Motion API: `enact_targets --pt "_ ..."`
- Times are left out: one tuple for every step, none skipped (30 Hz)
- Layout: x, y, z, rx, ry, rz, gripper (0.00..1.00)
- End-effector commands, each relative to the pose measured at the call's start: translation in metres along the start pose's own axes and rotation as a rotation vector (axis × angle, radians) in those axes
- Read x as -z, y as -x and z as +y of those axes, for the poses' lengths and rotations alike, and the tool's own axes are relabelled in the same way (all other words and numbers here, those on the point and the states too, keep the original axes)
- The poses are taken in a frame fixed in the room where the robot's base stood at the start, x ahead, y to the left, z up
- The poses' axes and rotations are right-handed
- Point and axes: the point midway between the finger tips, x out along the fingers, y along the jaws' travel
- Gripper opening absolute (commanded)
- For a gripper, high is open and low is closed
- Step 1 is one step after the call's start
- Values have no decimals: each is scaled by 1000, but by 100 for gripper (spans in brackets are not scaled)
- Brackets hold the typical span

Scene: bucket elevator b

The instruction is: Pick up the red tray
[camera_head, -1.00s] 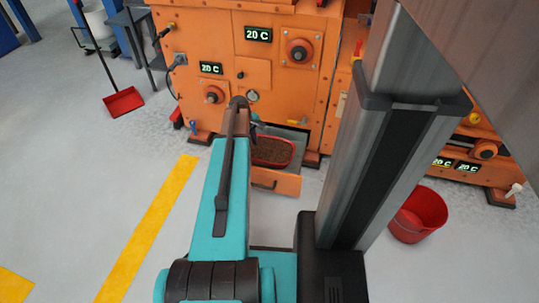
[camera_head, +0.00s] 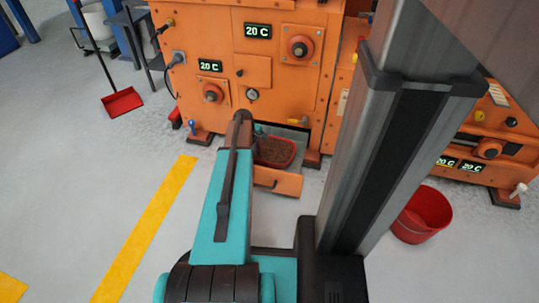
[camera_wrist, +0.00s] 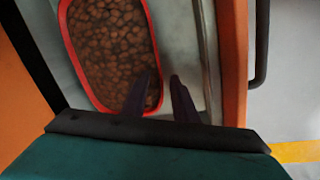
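The red tray (camera_head: 291,155) is filled with brown pellets and sits in an open drawer (camera_head: 287,182) low in the orange machine. In the wrist view the tray's red rim (camera_wrist: 68,45) is large and close. My gripper (camera_wrist: 160,75) shows there as two dark fingers with a gap between them. The left finger is over the pellets and the right finger is over the drawer floor, with the tray's near-right rim running between them. I cannot tell whether either finger touches the rim. In the head view my arm mostly hides the gripper and the tray's left part.
The orange machine (camera_head: 270,75) rises directly behind the drawer. The drawer's front wall (camera_wrist: 234,60) is close on the right in the wrist view, with a dark handle (camera_wrist: 262,45) outside it. A red bucket (camera_head: 422,215) stands on the floor at right. A red dustpan (camera_head: 122,102) is at left.

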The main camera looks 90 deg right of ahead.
Motion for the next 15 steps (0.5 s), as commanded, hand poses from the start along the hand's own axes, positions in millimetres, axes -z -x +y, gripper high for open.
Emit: enact_targets --pt "0 0 0 0 0 0 26" --pt "0 0 0 0 0 0 26" --pt "0 0 0 0 0 0 26" --pt "0 -1 0 0 0 0 26" --pt "0 -1 0 0 0 0 26" --pt "0 -3 0 0 0 0 26" --pt "0 -4 0 0 0 0 26" --pt "0 -6 0 0 0 0 26" --pt "0 -8 0 0 0 0 26" --pt "0 -11 1 0 -1 0 26" --pt "0 -14 1 0 -1 0 26" --pt "0 -17 2 0 -2 0 26" --pt "0 -20 2 0 -2 0 26" --pt "0 -23 2 0 -2 0 26" --pt "0 -26 2 0 -2 0 26"
